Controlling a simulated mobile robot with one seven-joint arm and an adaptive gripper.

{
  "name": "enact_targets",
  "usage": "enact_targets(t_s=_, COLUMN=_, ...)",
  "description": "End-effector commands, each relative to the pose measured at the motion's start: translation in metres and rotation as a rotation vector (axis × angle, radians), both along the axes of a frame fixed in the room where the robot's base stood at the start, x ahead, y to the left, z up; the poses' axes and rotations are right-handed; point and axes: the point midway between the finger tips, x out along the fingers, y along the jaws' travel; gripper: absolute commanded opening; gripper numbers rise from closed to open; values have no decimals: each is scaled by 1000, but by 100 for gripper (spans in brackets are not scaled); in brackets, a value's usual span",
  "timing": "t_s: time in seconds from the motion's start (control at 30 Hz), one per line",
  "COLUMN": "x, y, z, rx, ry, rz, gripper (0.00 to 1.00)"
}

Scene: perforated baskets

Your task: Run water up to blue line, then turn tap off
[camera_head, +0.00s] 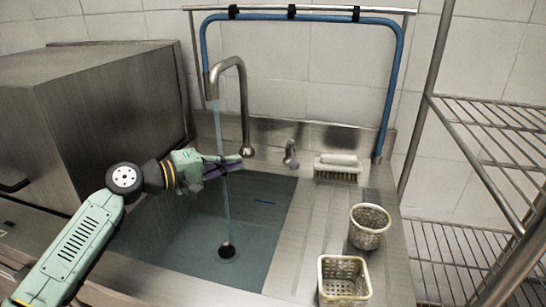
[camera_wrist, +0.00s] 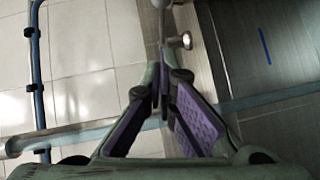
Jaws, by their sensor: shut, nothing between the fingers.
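The curved metal tap (camera_head: 243,95) stands behind the sink, and a stream of water (camera_head: 220,130) runs from its spout toward the drain (camera_head: 227,251). A round knob (camera_head: 247,151) sits by the tap's base; it also shows in the wrist view (camera_wrist: 184,41). The sink basin (camera_head: 190,240) looks bluish, with the drain visible; I cannot tell the water depth. The short blue line (camera_head: 265,202) is on the basin wall and shows in the wrist view (camera_wrist: 265,46). My gripper (camera_head: 238,162), with purple finger pads, is shut and empty, left of the knob and near the stream.
A small lever fitting (camera_head: 290,153) and a scrubbing brush (camera_head: 338,166) are right of the tap. Two perforated baskets (camera_head: 370,228) (camera_head: 343,278) stand on the drainboard. A metal cabinet (camera_head: 90,110) is at left, a wire shelf (camera_head: 500,140) at right, and a blue hose (camera_head: 386,95) behind.

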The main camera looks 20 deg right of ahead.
Motion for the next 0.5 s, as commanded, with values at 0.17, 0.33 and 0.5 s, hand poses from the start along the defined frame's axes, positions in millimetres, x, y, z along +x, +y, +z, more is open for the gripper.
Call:
enact_targets(t_s=0.17, x=10, y=-39, z=1, rx=0, ry=2, rz=-5, gripper=0)
enact_targets(t_s=0.33, x=20, y=-73, z=-4, rx=-1, ry=2, rz=-5, gripper=0)
enact_targets(t_s=0.5, x=8, y=-94, z=-9, rx=-1, ry=2, rz=-3, gripper=0)
